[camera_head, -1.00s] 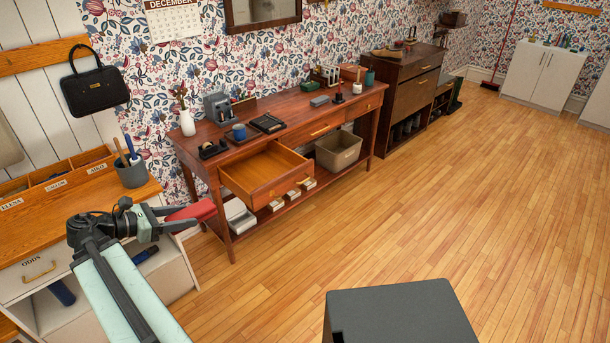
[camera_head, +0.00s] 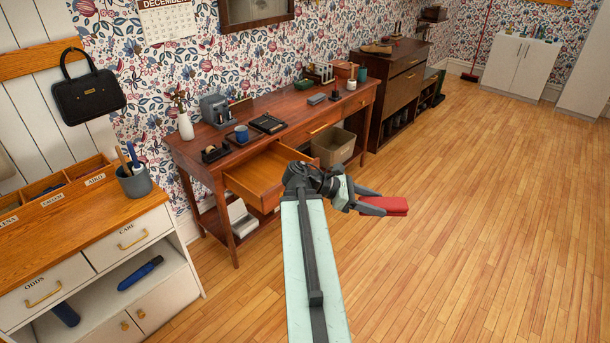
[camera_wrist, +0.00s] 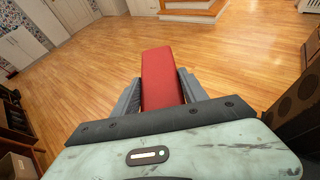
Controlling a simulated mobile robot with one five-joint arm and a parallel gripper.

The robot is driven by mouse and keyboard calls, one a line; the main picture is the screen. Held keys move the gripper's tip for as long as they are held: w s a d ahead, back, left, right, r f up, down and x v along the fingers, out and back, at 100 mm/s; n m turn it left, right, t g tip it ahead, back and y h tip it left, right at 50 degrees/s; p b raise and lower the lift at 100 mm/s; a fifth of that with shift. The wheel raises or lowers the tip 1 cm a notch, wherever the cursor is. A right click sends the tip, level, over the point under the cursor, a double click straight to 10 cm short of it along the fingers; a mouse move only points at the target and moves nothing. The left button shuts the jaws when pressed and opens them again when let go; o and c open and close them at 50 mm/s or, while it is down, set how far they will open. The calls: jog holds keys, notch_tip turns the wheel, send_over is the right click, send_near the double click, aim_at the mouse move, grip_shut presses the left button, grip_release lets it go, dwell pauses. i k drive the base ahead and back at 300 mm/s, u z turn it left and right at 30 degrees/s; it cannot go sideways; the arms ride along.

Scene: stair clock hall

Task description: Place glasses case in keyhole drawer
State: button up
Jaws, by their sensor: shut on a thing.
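My gripper (camera_head: 368,203) is shut on a red glasses case (camera_head: 392,205) and holds it in the air over the wooden floor, to the right of the hall table. In the wrist view the red case (camera_wrist: 161,78) lies between the two grey fingers and sticks out past them. A drawer (camera_head: 255,182) stands pulled out at the left of the dark red table (camera_head: 299,110). My arm hides its right part. I see no keyhole on it. What I see of its inside looks empty.
The tabletop holds a blue cup (camera_head: 241,133), a black tray (camera_head: 268,124) and a white vase (camera_head: 185,125). A white cabinet (camera_head: 90,245) is at the left. The floor at the right is clear.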

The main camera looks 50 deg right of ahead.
aim_at(271, 169)
jog(key=i, duration=1)
jog(key=z, duration=0.1)
